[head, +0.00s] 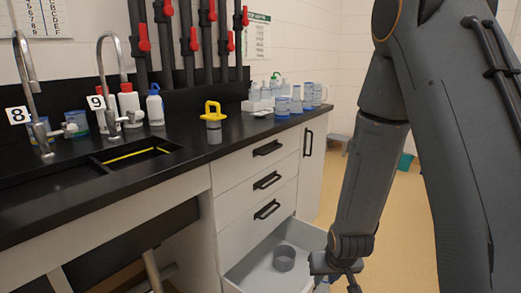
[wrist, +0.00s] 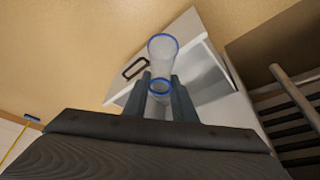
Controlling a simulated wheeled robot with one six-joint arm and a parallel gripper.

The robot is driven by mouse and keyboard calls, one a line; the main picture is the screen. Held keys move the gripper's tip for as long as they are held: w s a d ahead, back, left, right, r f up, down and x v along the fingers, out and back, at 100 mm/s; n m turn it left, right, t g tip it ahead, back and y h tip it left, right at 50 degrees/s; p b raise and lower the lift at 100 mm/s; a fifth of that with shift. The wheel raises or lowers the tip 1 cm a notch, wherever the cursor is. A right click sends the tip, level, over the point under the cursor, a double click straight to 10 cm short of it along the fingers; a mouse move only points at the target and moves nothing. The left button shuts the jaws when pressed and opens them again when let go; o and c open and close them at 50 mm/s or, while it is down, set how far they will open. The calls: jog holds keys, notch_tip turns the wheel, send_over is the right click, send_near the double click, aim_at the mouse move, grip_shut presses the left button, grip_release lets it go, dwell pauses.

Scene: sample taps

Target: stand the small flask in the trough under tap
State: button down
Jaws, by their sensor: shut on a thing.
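My gripper (wrist: 160,88) is shut on a clear flask (wrist: 163,58) with blue rings at both ends, in the wrist view. The flask sits between the two fingers, over the open drawer. In the head view my gripper (head: 338,272) is low at the bottom edge, beside the drawer, and the flask is mostly hidden or cut off. The black trough (head: 172,150) is sunk in the bench at left, with a yellow strip inside. Tap 9 (head: 104,72) stands behind it. Tap 8 (head: 28,75) stands further left.
The open drawer (head: 252,268) holds a grey cylinder (head: 284,258). A yellow-handled container (head: 213,122) stands on the bench right of the trough. Bottles (head: 130,105) stand behind tap 9. Several blue-marked vessels (head: 282,107) stand at the bench's far end.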

jog(key=shift+s+d+f+b, duration=0.35)
jog(key=shift+d+b, duration=0.1)
jog(key=shift+b, duration=0.1)
jog(key=s+f+b+x, duration=0.1)
jog(key=s+b+x, duration=0.1)
jog(key=b+x, duration=1.6)
jog(key=w+p+v, duration=0.2)
jog(key=p+v, duration=2.9)
jog(key=p, duration=0.3)
jog(key=shift+s+a+r+p, duration=0.15)
jog(key=shift+r+p, duration=0.15)
jog(key=shift+r, duration=0.45)
